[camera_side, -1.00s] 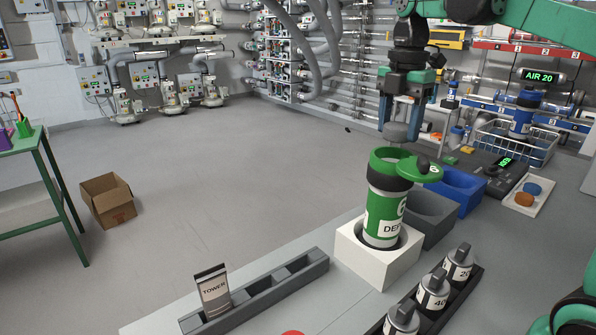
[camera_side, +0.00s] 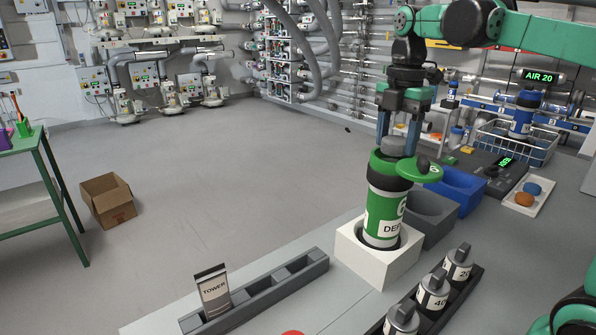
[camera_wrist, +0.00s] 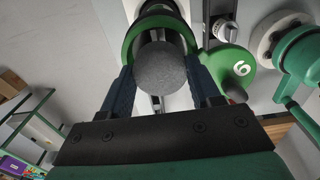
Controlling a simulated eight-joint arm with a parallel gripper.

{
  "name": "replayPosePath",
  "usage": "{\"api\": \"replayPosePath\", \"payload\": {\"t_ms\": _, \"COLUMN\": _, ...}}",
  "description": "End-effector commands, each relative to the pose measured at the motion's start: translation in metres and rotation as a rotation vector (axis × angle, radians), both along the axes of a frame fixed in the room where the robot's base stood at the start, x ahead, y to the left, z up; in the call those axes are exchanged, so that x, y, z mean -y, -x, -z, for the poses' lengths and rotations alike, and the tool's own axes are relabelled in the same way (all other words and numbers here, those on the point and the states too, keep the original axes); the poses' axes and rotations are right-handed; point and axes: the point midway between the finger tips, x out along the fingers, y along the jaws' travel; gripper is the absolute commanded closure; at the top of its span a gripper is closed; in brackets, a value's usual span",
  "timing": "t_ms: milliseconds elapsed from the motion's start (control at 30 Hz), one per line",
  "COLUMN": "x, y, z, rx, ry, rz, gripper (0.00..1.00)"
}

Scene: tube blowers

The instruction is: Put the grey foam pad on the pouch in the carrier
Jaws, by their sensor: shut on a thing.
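The grey foam pad (camera_side: 394,146) is a short round disc held between the fingers of my gripper (camera_side: 396,140). In the wrist view the pad (camera_wrist: 160,68) sits between my two fingertips, over the open green ring of the carrier (camera_wrist: 133,38). The carrier (camera_side: 385,215) is a green and white cylinder with a black band, standing upright in a white block. Its green lid (camera_side: 420,171) is swung out to the right; the wrist view shows a 6 on it. The pad is at the carrier's mouth; whether it touches anything inside cannot be told. The pouch is hidden.
The white block (camera_side: 352,262) holds the carrier. A grey bin (camera_side: 428,222) and a blue bin (camera_side: 462,190) stand behind right. Several labelled weights (camera_side: 433,290) sit in a dark rack at front right. A grey slotted rack (camera_side: 268,292) holds a TOWER pouch at front left.

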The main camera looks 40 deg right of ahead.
Motion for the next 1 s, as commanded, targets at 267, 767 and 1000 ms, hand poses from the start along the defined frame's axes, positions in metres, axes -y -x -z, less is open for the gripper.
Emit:
{"api": "replayPosePath", "payload": {"t_ms": 267, "x": 0.0, "y": 0.0, "z": 0.0, "rx": 0.0, "ry": 0.0, "rz": 0.0, "gripper": 0.27}}
{"api": "replayPosePath", "payload": {"t_ms": 767, "x": 0.0, "y": 0.0, "z": -0.008, "rx": 0.0, "ry": 0.0, "rz": 0.0, "gripper": 0.07}}
{"api": "replayPosePath", "payload": {"t_ms": 1000, "x": 0.0, "y": -0.001, "z": -0.039, "rx": 0.0, "ry": 0.0, "rz": 0.0, "gripper": 0.07}}
